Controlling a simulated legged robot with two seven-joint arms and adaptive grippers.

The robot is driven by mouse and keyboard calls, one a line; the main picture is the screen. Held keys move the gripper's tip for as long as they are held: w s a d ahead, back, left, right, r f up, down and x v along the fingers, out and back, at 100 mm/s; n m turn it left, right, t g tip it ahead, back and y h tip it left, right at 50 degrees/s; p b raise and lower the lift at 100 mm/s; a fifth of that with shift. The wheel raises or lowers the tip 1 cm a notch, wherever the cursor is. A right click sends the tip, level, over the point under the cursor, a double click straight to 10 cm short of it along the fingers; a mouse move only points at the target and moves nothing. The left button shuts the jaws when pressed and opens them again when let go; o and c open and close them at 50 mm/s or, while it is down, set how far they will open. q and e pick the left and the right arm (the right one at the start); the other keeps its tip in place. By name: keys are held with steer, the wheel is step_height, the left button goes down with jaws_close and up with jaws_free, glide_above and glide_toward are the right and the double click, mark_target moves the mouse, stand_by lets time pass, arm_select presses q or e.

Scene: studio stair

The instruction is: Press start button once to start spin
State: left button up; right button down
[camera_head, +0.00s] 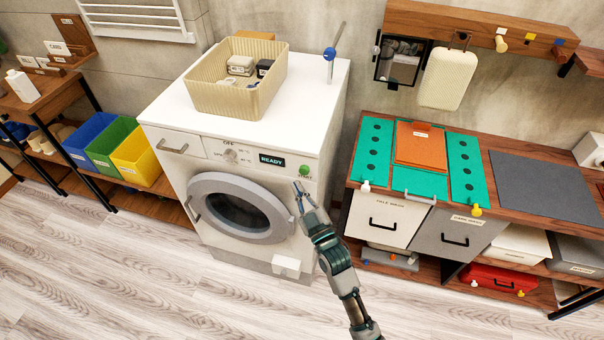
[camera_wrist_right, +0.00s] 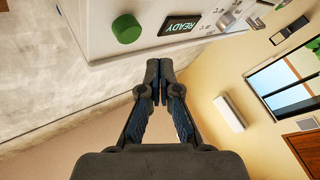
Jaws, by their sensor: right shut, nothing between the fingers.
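A white washing machine (camera_head: 160,120) stands at the left of centre with its round door (camera_head: 240,208) closed. Its display (camera_head: 271,160) reads READY, and it also shows in the right wrist view (camera_wrist_right: 180,25). The green start button (camera_head: 305,171) is at the right end of the front panel. In the right wrist view the green button (camera_wrist_right: 126,28) sits above and left of the fingertips. My right gripper (camera_head: 299,188) is shut and empty, just below the button in the head view and apart from it in the wrist view (camera_wrist_right: 160,80). My left gripper is not in view.
A beige basket (camera_head: 228,97) with small items stands on the machine. Blue, green and yellow bins (camera_head: 137,160) sit on a shelf at left. A wooden bench (camera_head: 345,178) with a green mat stands at right. Light floor (camera_head: 120,270) is open in front.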

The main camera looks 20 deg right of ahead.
mark_target(304, 170)
steer(key=shift+w+d, duration=0.8)
steer(key=shift+w, duration=0.15)
steer(key=shift+a, duration=0.1)
steer(key=shift+r, duration=0.1)
stand_by(0.6)
steer(key=shift+w+d+p, duration=0.25)
steer(key=shift+w+p, duration=0.05)
